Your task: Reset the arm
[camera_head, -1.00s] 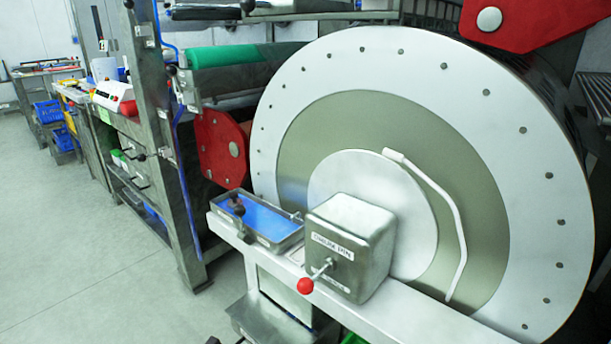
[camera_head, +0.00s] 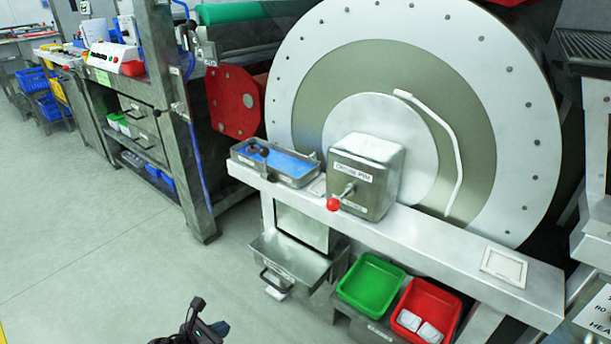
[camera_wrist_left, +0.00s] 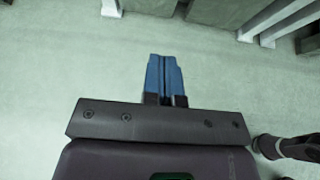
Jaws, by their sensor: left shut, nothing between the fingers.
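My left gripper (camera_head: 208,328) shows at the bottom edge of the head view, dark and partly cut off, over the open floor. In the left wrist view, the blue fingers of my left gripper (camera_wrist_left: 164,75) lie side by side, shut, with nothing between them. Grey-green floor lies beneath them. My right gripper is not in the head view.
A large white drum (camera_head: 515,110) stands behind a metal ledge (camera_head: 420,258) carrying a box with a red-knobbed lever (camera_head: 365,180) and a blue-lined tray (camera_head: 275,165). Green (camera_head: 371,285) and red (camera_head: 428,305) bins sit below. The floor at left (camera_head: 90,270) is clear.

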